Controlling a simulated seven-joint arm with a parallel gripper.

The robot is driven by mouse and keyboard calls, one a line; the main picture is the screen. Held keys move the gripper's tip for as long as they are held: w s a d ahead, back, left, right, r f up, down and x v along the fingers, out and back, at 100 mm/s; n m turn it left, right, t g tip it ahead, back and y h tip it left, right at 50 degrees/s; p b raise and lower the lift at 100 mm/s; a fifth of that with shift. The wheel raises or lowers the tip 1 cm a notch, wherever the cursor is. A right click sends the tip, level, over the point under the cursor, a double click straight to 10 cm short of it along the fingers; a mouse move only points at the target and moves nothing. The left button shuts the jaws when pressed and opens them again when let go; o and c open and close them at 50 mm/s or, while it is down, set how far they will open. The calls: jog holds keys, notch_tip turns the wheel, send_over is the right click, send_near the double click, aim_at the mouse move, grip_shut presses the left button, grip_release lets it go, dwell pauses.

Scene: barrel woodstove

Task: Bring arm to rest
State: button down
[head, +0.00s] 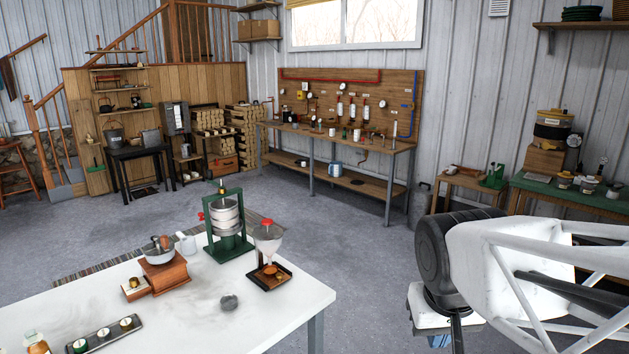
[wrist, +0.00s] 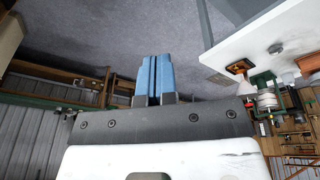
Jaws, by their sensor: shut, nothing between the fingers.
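My gripper (wrist: 155,78) shows in the wrist view with its two blue fingers side by side and closed together, with nothing between them. Behind the fingers are the dark gripper base and a white housing. In the head view my white and black arm is folded at the right, to the right of the white table (head: 215,318). A small blue part of my gripper (head: 439,341) shows low in that view, mostly hidden by the arm. The gripper touches nothing that I can see.
The white table holds a green press (head: 227,225), a wooden grinder (head: 163,274), a funnel stand (head: 268,250), a grey lump (head: 229,302) and a black tray (head: 106,336). A green-topped bench (head: 570,192) stands behind my arm. The grey floor between is open.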

jog(key=shift+y, duration=0.3)
jog(key=s, duration=0.1)
jog(key=s+f, duration=0.1)
jog(key=s, duration=0.1)
jog(key=s+f, duration=0.1)
jog(key=s, duration=0.1)
jog(key=shift+s+d+f, duration=0.1)
dwell(0.8)
